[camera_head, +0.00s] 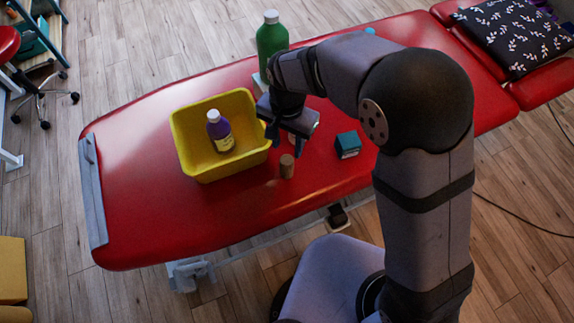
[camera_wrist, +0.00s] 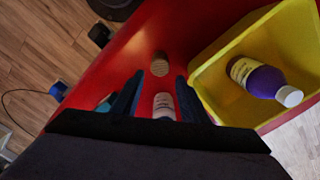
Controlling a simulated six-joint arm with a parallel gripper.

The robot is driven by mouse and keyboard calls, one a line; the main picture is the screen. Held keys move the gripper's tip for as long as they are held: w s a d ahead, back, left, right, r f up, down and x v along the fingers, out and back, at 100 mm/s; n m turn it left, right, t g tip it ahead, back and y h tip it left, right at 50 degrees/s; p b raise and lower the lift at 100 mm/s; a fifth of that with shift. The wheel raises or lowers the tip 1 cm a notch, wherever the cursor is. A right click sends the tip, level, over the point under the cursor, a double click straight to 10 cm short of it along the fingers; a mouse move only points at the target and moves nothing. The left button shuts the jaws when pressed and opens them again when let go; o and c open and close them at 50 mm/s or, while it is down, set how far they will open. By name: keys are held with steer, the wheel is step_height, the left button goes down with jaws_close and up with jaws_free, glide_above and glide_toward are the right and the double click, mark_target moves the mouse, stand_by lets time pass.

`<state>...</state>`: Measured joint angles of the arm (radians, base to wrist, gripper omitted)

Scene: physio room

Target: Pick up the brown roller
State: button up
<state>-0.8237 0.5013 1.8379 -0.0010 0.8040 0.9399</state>
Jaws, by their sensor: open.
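The brown roller (camera_head: 287,166) is a short cylinder standing on the red treatment table near its front edge. In the wrist view the roller (camera_wrist: 159,64) shows beyond the fingertips, roughly centred between them. My gripper (camera_head: 285,144) is open, above and just behind the roller in the head view. The gripper (camera_wrist: 160,78) holds nothing that I can make out. A pale cylindrical item (camera_wrist: 164,105) shows between the fingers in the wrist view, below them; the gripper mostly hides it in the head view.
A yellow bin (camera_head: 190,150) with a purple bottle (camera_head: 220,131) inside stands close to the left. A teal box (camera_head: 348,145) lies to the right. A green bottle (camera_head: 271,38) stands behind my arm. The red table (camera_head: 140,200) is clear at the front left.

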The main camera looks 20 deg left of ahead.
mark_target(287, 159)
step_height(287, 159, down, 6)
steer(key=shift+r, duration=0.25)
steer(key=shift+s+f+p, duration=0.15)
steer(key=shift+f+p, duration=1)
steer(key=shift+f, duration=2.5)
steer(key=shift+c, duration=0.5)
steer(key=c, duration=0.7)
